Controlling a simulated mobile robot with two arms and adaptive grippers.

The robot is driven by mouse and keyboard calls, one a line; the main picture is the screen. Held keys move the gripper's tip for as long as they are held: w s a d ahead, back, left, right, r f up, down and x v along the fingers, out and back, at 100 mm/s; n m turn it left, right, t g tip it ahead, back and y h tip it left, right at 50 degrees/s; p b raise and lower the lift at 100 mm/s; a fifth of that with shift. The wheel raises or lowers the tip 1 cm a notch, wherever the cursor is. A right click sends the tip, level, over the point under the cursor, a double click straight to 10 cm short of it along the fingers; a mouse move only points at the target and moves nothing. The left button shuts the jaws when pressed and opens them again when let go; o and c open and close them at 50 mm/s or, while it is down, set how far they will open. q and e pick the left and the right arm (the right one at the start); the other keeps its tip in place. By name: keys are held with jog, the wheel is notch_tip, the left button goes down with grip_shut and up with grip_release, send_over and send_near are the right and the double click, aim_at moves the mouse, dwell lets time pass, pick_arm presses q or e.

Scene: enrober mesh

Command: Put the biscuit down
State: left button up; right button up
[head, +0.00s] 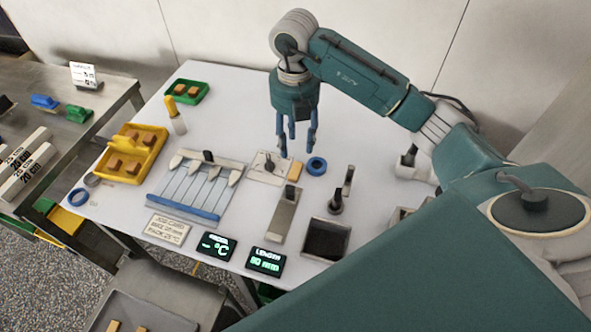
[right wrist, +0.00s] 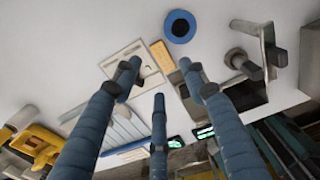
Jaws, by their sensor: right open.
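A tan, biscuit-like bar (head: 295,171) lies flat on the white table, between a white plate (head: 266,178) and the blue ring (head: 317,166). In the right wrist view the bar (right wrist: 161,55) lies beyond my fingertips, beside the plate (right wrist: 134,66). My right gripper (head: 297,145) hangs fingers-down above this area, open, with nothing between its fingers. Its three blue fingers also show spread and empty in the right wrist view (right wrist: 160,82). Brown square biscuits (head: 115,163) sit in the yellow tray (head: 148,173). My left gripper is not in view.
A slatted grey rack (head: 192,192) with a blue front bar is left of the plate. A metal strip (head: 281,222), a dark-bottomed box (head: 325,240) and two displays (head: 266,260) are at the front. A green tray (head: 187,91) stands at the back left.

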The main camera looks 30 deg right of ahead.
aim_at(293, 169)
notch_tip(293, 169, down, 4)
jog(key=shift+r+p, duration=0.25)
jog(key=shift+p, duration=0.1)
jog(key=shift+s+a+f+p, duration=0.1)
jog(key=shift+a+f+p, duration=0.05)
jog(key=shift+f+p, duration=0.35)
jog(key=f, duration=0.1)
jog(key=f+p, duration=0.1)
jog(key=f, duration=0.1)
jog(key=shift+a+f, duration=0.25)
jog(key=shift+f, duration=0.45)
jog(key=c, duration=0.7)
